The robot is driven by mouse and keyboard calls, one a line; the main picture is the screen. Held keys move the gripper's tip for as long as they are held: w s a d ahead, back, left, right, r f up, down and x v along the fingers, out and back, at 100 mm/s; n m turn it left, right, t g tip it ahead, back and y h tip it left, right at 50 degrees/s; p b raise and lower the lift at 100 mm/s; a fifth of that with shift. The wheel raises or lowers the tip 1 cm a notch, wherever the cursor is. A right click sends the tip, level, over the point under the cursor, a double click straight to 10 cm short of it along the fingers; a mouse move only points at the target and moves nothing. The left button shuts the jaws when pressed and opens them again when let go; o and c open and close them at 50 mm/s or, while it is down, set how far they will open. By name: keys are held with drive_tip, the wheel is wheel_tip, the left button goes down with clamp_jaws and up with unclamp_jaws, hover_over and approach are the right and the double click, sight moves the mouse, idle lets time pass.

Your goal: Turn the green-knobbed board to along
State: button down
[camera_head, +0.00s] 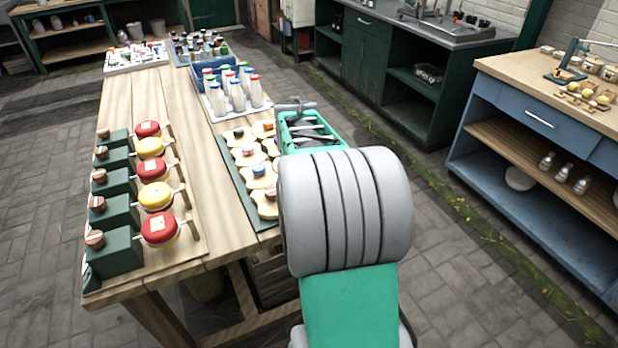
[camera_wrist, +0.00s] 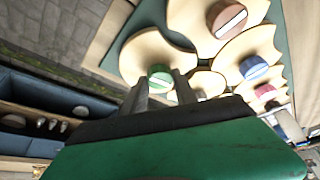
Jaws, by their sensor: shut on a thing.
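In the wrist view, the green knob (camera_wrist: 160,77) stands on a cream board (camera_wrist: 148,46) with curved cut-outs. A pale stripe marks the knob's top. My gripper (camera_wrist: 162,88) has one finger on each side of the green knob and is shut on it. The board still lies on the dark green base; its near part is hidden by my fingers and hand. In the head view, my arm covers part of the dark green tray (camera_head: 233,187), and I cannot make out the green knob there.
Beside it are boards with a brown knob (camera_wrist: 226,18), a blue knob (camera_wrist: 254,68) and a red knob (camera_wrist: 265,91), close together. In the head view, several milk bottles (camera_head: 237,95) stand behind the boards. Red and yellow round pieces (camera_head: 158,228) line the table's left side. Bare wood (camera_head: 185,130) lies between.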

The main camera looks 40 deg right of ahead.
drive_tip(key=shift+m+g, duration=0.3)
drive_tip(key=shift+m, duration=0.6)
drive_tip(key=c, duration=1)
unclamp_jaws()
drive_tip(key=v, duration=0.7)
drive_tip(key=shift+a+r, duration=0.3)
drive_tip(key=shift+r, duration=0.05)
